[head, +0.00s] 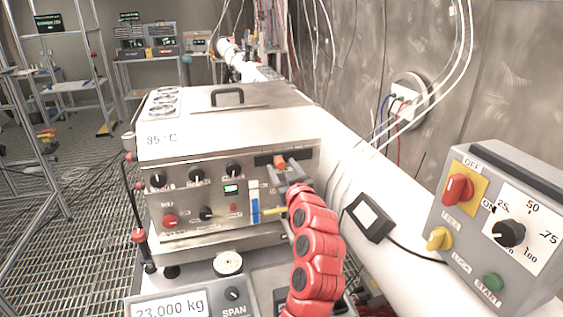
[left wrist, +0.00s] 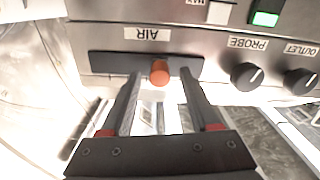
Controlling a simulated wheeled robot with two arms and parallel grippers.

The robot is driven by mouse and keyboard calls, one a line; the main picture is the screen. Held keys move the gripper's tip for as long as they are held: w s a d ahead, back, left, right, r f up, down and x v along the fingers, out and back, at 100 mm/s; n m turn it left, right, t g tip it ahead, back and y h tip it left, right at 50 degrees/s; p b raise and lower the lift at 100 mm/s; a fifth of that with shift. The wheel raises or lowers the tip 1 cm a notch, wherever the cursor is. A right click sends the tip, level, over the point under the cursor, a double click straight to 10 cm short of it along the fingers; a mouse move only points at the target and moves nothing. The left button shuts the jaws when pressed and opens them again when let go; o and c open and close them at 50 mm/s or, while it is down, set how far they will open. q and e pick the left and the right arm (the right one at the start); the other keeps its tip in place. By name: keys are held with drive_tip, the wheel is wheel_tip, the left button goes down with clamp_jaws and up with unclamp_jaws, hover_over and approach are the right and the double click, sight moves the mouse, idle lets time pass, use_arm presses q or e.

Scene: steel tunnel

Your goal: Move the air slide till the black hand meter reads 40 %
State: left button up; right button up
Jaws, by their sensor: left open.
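The air slide's orange knob (head: 280,161) sits in a dark slot at the upper right of the steel unit's front panel. In the left wrist view the knob (left wrist: 159,73) stands near the middle of the black slot (left wrist: 108,64), beside an upside-down AIR label. My left gripper (head: 291,174) is open at the slide. Its two dark fingers (left wrist: 160,85) stand on either side of the knob, with visible gaps. The black hand meter (head: 369,216) lies on the white surface right of my red arm. Its pale screen shows no legible reading. My right gripper is not in view.
The steel unit (head: 232,142) carries several black knobs, a red knob, a green display and a blue-and-white gauge. A grey control box (head: 497,222) with a red switch and dial stands at the right. White cables hang along the wall (head: 400,60).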

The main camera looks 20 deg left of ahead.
use_arm(q)
drive_tip(key=shift+x, duration=0.8)
clamp_jaws()
idle(0.9)
